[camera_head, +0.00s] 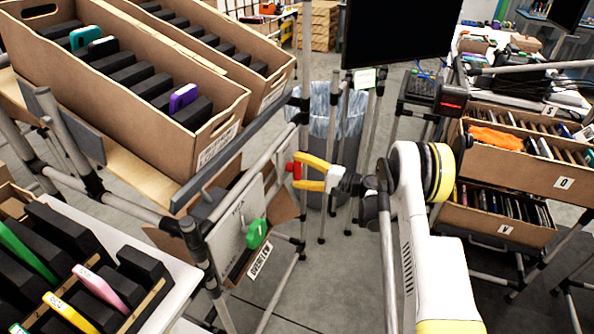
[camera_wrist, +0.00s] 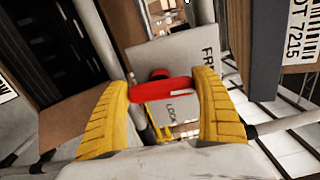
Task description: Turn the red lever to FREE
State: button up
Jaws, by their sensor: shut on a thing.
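My gripper (camera_head: 302,172) is shut on the lever. I cannot tell exactly which label the lever points to.
Tilted cartons (camera_head: 150,138) stand on the rack at upper left. A bin with a clear liner (camera_head: 338,118) is behind my gripper. Shelved cartons (camera_head: 530,165) stand at right.

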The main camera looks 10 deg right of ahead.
jog(key=shift+f+n, duration=0.1)
jog(key=shift+n, duration=0.5)
jog(key=o, duration=1.2)
jog(key=shift+d, duration=0.1)
jog(key=shift+s+d, duration=0.1)
jog(key=v, duration=1.1)
jog(key=shift+s+d, duration=0.25)
jog(key=shift+d, duration=0.05)
